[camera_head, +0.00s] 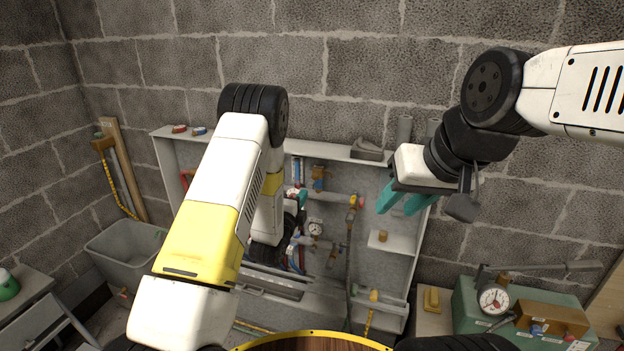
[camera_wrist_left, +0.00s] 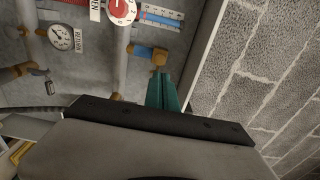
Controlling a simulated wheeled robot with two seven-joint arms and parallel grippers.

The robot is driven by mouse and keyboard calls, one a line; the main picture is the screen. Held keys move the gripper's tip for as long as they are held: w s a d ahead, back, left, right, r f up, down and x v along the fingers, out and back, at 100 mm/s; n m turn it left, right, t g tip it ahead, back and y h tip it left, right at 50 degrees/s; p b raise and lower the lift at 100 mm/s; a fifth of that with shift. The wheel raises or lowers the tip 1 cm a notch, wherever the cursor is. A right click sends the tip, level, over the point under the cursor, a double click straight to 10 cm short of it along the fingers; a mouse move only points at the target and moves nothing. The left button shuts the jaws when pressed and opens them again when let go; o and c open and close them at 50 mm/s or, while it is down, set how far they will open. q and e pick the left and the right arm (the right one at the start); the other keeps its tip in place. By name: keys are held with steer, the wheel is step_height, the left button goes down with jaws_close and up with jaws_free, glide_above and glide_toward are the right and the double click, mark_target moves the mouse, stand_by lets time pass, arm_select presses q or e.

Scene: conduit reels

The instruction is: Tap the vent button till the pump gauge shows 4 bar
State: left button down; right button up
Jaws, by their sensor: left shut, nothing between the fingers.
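My left gripper (camera_head: 302,198) is in front of the shallow wall cabinet, partly hidden by my own arm. In the left wrist view its teal fingers (camera_wrist_left: 166,92) are shut and empty, close to a brass fitting with a blue part (camera_wrist_left: 152,55). A round white gauge (camera_wrist_left: 60,37) on the pipes also shows in the head view (camera_head: 315,227); its reading is too small to tell. Another white-faced gauge (camera_head: 494,299) stands by the green case at right. I cannot pick out a vent button or tell which gauge is the pump's. My right gripper (camera_head: 404,200) is open and empty at the cabinet's right edge.
The cabinet (camera_head: 410,262) holds pipes and valves. A red round dial (camera_wrist_left: 122,9) is near a blue scale (camera_wrist_left: 160,16). The green case (camera_head: 466,312) and a brass-coloured box (camera_head: 552,318) are at lower right. A grey bin (camera_head: 120,250) stands left.

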mark_target(315, 176)
arm_select(q)
steer(key=x, duration=1)
steer(key=shift+w+f, duration=0.1)
steer(key=shift+x, duration=0.75)
steer(key=shift+w, duration=0.15)
steer(key=shift+d+r, duration=0.1)
steer(key=shift+r, duration=0.15)
